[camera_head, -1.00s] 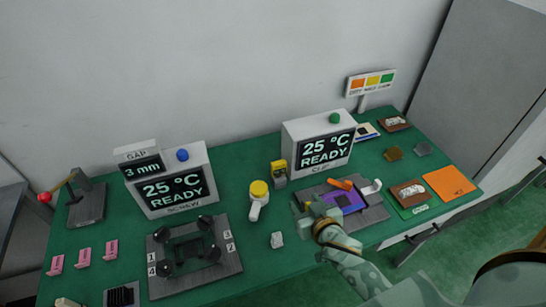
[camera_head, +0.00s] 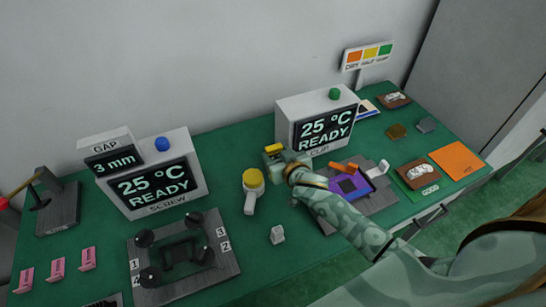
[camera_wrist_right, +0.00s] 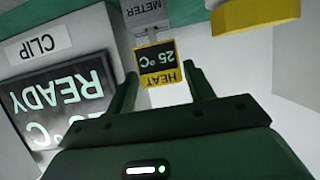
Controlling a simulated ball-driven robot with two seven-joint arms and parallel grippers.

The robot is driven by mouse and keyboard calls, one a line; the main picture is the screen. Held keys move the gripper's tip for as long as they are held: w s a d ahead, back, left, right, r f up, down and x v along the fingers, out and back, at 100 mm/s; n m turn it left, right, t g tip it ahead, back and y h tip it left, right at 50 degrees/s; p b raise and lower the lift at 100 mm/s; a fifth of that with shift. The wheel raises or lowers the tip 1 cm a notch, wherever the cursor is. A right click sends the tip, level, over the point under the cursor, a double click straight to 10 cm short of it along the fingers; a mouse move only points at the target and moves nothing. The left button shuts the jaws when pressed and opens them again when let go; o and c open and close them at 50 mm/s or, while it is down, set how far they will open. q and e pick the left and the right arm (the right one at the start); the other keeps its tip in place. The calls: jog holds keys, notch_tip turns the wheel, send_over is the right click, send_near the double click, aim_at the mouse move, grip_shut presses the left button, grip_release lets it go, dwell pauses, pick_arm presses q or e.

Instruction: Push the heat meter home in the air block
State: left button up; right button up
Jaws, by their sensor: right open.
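The heat meter (camera_head: 274,149) is a small yellow device at the middle of the table, left of the CLIP display, partly hidden by my right gripper. In the right wrist view the heat meter (camera_wrist_right: 160,62) shows upside down, its dark screen reading 25 °C and HEAT. A grey block labelled METER (camera_wrist_right: 147,14) adjoins it; I take this for the air block, and cannot tell how deep the meter sits. My right gripper (camera_head: 277,160) is open at the meter; in the wrist view its fingers (camera_wrist_right: 162,80) stand either side of the meter's near end. My left gripper is not in view.
The CLIP display box (camera_head: 316,115) stands close right of the meter. A yellow-topped white-handled tool (camera_head: 252,190) lies just left. The SCREW fixture (camera_head: 182,262) is front left.

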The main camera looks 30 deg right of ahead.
aim_at(272, 148)
jog(key=b+x, duration=0.3)
jog(key=x, duration=0.2)
jog(key=shift+b, duration=0.3)
jog(key=shift+r, duration=0.3)
jog(key=shift+c, duration=0.3)
jog(key=c, duration=0.6)
